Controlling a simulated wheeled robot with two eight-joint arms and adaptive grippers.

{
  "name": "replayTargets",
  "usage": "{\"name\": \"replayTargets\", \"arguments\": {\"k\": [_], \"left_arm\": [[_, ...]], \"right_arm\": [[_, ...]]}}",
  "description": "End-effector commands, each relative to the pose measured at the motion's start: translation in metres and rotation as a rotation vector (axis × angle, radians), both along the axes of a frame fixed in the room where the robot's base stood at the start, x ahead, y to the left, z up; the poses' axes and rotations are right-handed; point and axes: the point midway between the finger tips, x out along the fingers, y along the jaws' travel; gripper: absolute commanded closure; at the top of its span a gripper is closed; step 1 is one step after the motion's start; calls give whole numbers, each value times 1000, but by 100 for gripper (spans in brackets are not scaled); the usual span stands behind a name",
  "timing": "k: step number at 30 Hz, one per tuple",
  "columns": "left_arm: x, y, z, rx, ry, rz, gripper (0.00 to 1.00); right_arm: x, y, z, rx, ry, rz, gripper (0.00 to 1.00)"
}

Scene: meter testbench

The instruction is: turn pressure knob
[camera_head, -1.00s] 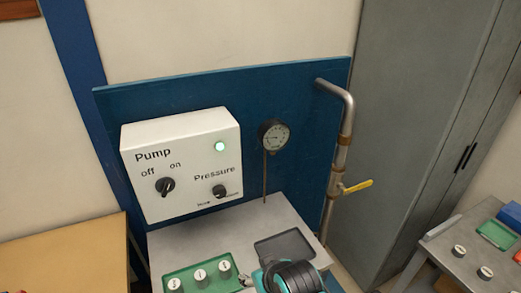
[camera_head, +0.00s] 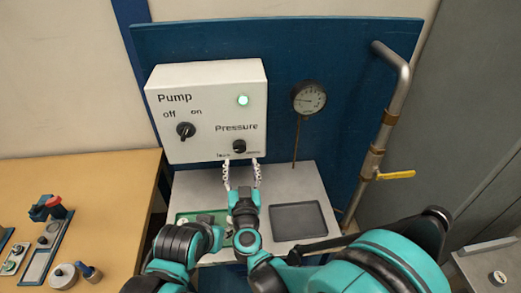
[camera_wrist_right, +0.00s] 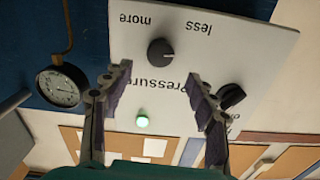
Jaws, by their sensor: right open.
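The small black pressure knob (camera_head: 239,146) sits low on the right of the white pump box (camera_head: 205,80), under the word Pressure. My right gripper (camera_head: 241,172) points up at the box from below, open, its fingertips just under the knob. In the wrist view, which is upside down, the pressure knob (camera_wrist_right: 160,52) appears beyond and between the open fingers (camera_wrist_right: 158,80), with nothing between them. The labels more and less lie beside it. My left gripper is not seen.
The black pump switch (camera_head: 186,130) and a lit green lamp (camera_head: 242,100) are on the same box. A gauge (camera_head: 309,97) and a pipe with a yellow valve handle (camera_head: 397,175) stand right. A dark tray (camera_head: 298,221) and a green tray (camera_head: 187,216) lie on the grey bench.

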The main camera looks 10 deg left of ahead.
Motion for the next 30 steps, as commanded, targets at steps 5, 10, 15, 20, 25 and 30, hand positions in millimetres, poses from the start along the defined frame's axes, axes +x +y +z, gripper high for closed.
{"name": "replayTargets", "arguments": {"k": [5, 10, 15, 20, 25, 30], "left_arm": [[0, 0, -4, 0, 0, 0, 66], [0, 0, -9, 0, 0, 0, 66], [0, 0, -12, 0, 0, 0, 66], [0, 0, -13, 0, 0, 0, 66], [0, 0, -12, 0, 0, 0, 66], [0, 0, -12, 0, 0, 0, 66]], "right_arm": [[18, 4, -4, -3, 4, -9, 42], [46, 12, -4, -2, 3, -8, 42], [67, 19, -3, -2, 3, -6, 42], [74, 21, -2, -2, 3, -6, 42], [75, 21, -2, -2, 3, -5, 42], [74, 21, -2, -2, 3, -5, 74]]}}
